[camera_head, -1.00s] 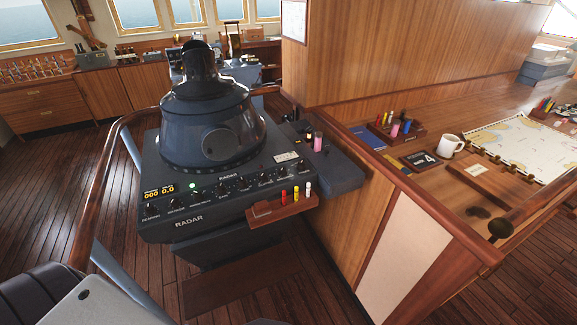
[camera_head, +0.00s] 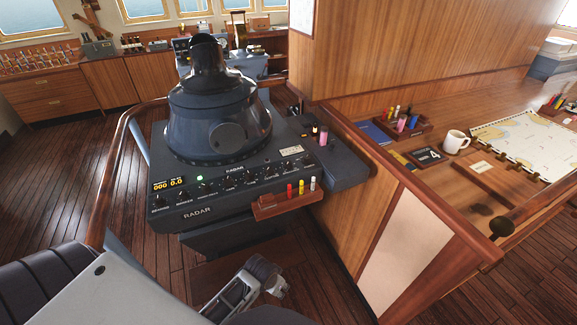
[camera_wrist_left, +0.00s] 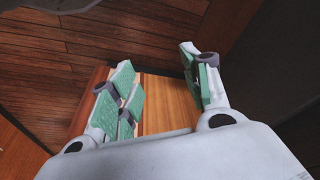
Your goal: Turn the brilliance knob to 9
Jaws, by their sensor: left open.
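The radar console (camera_head: 225,180) stands left of centre in the head view, with a dark sloped front panel. A row of small black knobs (camera_head: 227,184) runs across it, beside a lit yellow display (camera_head: 168,184) and a green light (camera_head: 200,178). The labels are too small to tell which knob is brilliance or where it points. My left gripper (camera_head: 268,274) is low in front of the console, below the panel and apart from it. In the left wrist view its green-padded fingers (camera_wrist_left: 160,88) are spread with nothing between them. My right gripper is out of view.
A small wooden pen rack (camera_head: 275,206) juts from the console's front right. A curved wooden handrail (camera_head: 118,150) runs along its left. The wood-panelled chart desk (camera_head: 410,230), with a white mug (camera_head: 456,142), stands to the right. Open plank floor lies at left.

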